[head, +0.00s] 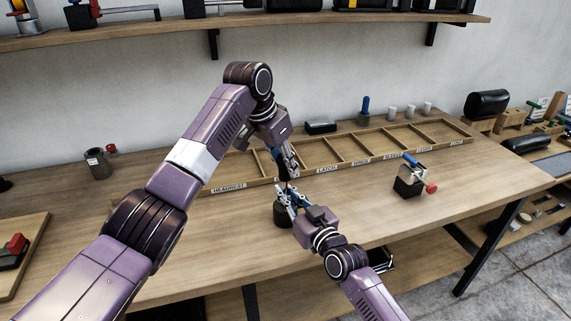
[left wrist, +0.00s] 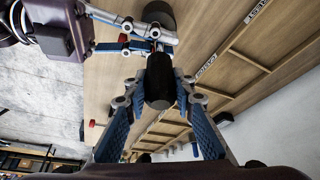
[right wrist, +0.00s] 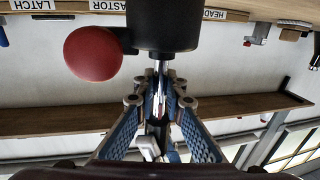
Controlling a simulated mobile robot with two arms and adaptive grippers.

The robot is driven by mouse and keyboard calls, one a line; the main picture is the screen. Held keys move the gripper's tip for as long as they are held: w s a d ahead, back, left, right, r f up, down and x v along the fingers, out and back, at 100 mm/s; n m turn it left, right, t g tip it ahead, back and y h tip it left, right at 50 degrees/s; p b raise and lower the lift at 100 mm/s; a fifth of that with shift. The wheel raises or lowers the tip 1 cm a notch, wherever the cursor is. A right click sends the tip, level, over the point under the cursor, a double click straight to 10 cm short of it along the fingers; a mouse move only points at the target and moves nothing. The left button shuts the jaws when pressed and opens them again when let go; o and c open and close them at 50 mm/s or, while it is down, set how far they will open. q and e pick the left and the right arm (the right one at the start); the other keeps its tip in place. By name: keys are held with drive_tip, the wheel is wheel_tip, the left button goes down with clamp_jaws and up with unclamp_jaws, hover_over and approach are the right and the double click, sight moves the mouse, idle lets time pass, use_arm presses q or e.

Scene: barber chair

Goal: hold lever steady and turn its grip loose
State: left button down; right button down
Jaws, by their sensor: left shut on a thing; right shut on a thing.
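The lever stands on a dark round base (head: 283,214) at the middle of the workbench. My right gripper (head: 289,199) reaches in from the front and is shut on the lever's thin metal shaft (right wrist: 161,69) just beyond the black base (right wrist: 163,22). My left gripper (head: 289,168) comes down from above and is shut on the lever's black grip (left wrist: 160,88), its blue-padded fingers on either side of it. The two grippers are close together, one above the other. In the head view they hide most of the lever.
A red ball knob (right wrist: 93,53) sits beside the base in the right wrist view. A labelled wooden compartment tray (head: 345,164) lies behind. A black block with a blue-handled lever (head: 410,182) stands right. A dark cup (head: 97,164) stands left. Bench top at right front is clear.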

idle(0.3)
use_arm(q)
drive_tip(key=c, duration=1.6)
unclamp_jaws()
drive_tip(key=v, duration=1.2)
use_arm(e)
drive_tip(key=c, duration=1.9)
unclamp_jaws()
drive_tip(key=shift+c, duration=0.2)
